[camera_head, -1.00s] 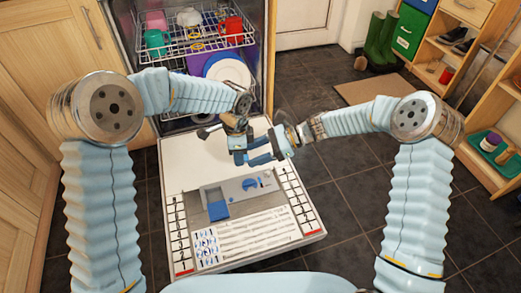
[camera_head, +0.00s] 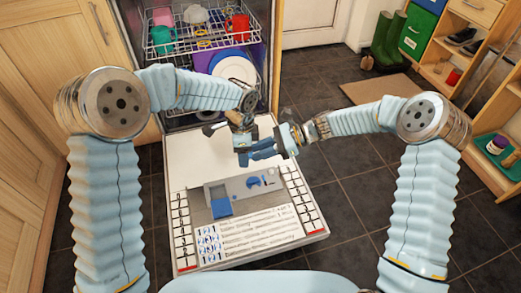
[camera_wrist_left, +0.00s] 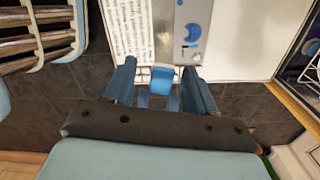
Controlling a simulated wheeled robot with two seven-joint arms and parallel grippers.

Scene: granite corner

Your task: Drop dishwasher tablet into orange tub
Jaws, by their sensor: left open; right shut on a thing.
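My left gripper (camera_head: 242,157) is open above the dishwasher door; in the left wrist view its two fingers (camera_wrist_left: 162,95) stand apart. My right gripper (camera_head: 258,150) comes in from the right with its fingers beside the left gripper's. A small light-blue block (camera_wrist_left: 162,79), apparently the dishwasher tablet, shows between the left fingers at the tips of the right fingers. My right gripper is shut on it; the head view hides it. I cannot make out an orange tub in any view.
The dishwasher door (camera_head: 185,150) lies open below the grippers, with a grey dispenser panel (camera_head: 240,189) and its blue lid (camera_head: 221,208). A rack (camera_head: 205,40) with cups stands behind. Shelves at the right hold a green tray (camera_head: 494,160). The dark floor (camera_head: 350,190) is clear.

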